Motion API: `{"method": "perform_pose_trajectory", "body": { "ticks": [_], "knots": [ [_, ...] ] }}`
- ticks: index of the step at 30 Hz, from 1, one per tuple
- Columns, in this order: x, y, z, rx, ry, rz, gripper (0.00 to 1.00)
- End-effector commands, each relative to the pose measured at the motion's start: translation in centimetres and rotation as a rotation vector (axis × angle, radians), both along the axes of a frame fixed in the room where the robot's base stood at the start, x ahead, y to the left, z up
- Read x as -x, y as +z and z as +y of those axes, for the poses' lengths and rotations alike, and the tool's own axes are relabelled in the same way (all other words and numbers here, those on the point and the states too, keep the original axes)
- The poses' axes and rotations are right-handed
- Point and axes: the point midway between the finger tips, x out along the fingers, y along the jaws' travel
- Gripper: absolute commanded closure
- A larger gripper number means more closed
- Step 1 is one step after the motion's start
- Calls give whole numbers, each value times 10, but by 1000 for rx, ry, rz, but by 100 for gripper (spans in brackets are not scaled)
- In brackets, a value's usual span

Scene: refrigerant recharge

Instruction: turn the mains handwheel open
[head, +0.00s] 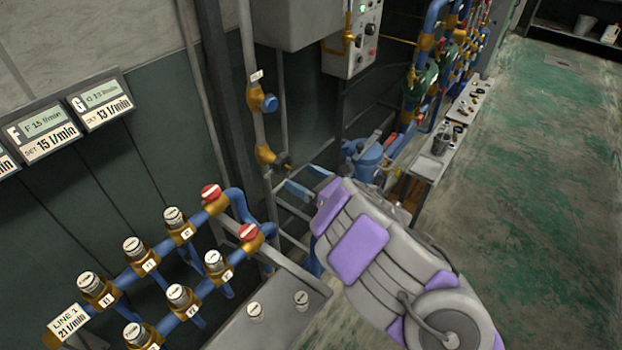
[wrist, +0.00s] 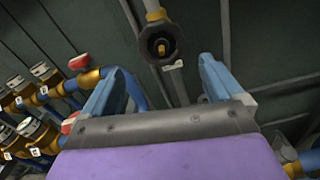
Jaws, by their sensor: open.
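My gripper (head: 298,178) is open and empty, with its two blue fingers apart, in front of the wall pipes in the head view. In the wrist view, a dark round fitting (wrist: 158,46) with a brass centre faces me, just beyond the gap between the fingertips (wrist: 161,68), apart from them. I cannot tell for sure whether it is the mains handwheel. In the head view, a brass valve (head: 259,97) with a small blue end sits on the upright pipe below a white tag. A lower brass fitting (head: 265,153) sits above my fingers.
A manifold of blue pipes with brass valves and two red caps (head: 211,192) stands to the left of my gripper. A blue pump-like unit (head: 368,160) stands behind it. A grey bench (head: 430,165) runs along the wall. The green floor (head: 560,190) at right is clear.

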Motion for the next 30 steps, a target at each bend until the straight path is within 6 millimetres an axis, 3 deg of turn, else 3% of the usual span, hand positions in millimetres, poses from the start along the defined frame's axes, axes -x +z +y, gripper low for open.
{"method": "perform_pose_trajectory", "body": {
  "ticks": [9,18,24,30],
  "knots": [
    [5,4,-21,-562,-15,708,6],
    [13,4,-21,-1031,-15,1314,6],
    [16,4,-23,-1177,-10,1501,6],
    [13,5,-22,-1201,-7,1530,6]
  ]
}}
